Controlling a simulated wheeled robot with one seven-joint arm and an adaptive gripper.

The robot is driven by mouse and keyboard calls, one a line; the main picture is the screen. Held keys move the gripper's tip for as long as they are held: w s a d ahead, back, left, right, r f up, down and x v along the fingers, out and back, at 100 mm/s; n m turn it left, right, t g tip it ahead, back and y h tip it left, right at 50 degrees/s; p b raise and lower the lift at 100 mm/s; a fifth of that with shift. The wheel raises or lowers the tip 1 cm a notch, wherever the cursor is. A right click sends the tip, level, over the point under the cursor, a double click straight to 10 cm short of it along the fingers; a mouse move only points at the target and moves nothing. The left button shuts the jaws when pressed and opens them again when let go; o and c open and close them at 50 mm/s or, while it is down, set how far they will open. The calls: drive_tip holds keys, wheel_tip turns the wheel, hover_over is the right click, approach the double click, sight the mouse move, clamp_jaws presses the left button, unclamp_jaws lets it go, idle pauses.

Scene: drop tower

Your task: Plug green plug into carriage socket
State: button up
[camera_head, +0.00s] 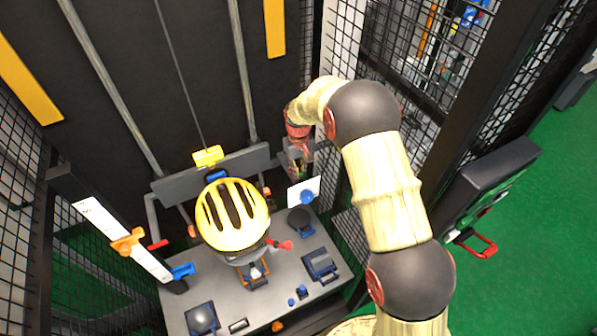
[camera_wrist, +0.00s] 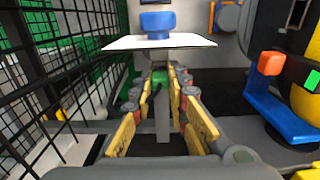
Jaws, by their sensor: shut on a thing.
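My gripper (camera_wrist: 160,88) shows in the wrist view with its yellow fingers closed around a small green plug (camera_wrist: 160,77). The fingers hide part of the plug. In the head view my gripper (camera_head: 299,168) is to the right of the grey carriage crossbar (camera_head: 168,187), which hangs at the rails below a yellow block and cable. The plug is too small to make out clearly there. I cannot pick out the carriage socket for certain in either view.
A white plate (camera_wrist: 160,42) with a blue knob (camera_wrist: 158,22) stands just beyond the fingertips. A yellow helmet (camera_head: 232,214) sits over the grey table (camera_head: 265,300), which carries several small parts. Black mesh (camera_wrist: 50,80) runs close on the wrist view's left.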

drive_tip(key=o, duration=0.9)
drive_tip(key=shift+c, duration=0.2)
drive_tip(key=shift+o, duration=0.3)
wheel_tip(320, 180, up, 12)
drive_tip(key=shift+f, duration=0.1)
drive_tip(key=s+d+r+m+t+b, duration=0.1)
drive_tip(key=s+d+r+t+b, duration=0.1)
drive_tip(key=s, duration=1)
drive_tip(key=s+d+r+m+t+b, duration=0.1)
drive_tip(key=s+d+r+b, duration=0.3)
drive_tip(key=s, duration=0.9)
drive_tip(key=s+d+r+m+t+b, duration=0.2)
drive_tip(key=s+d+r, duration=0.3)
drive_tip(key=s, duration=0.8)
drive_tip(key=d+b, duration=0.1)
drive_tip(key=d, duration=0.1)
drive_tip(key=shift+d+m+t, duration=0.3)
drive_tip(key=shift+d, duration=0.05)
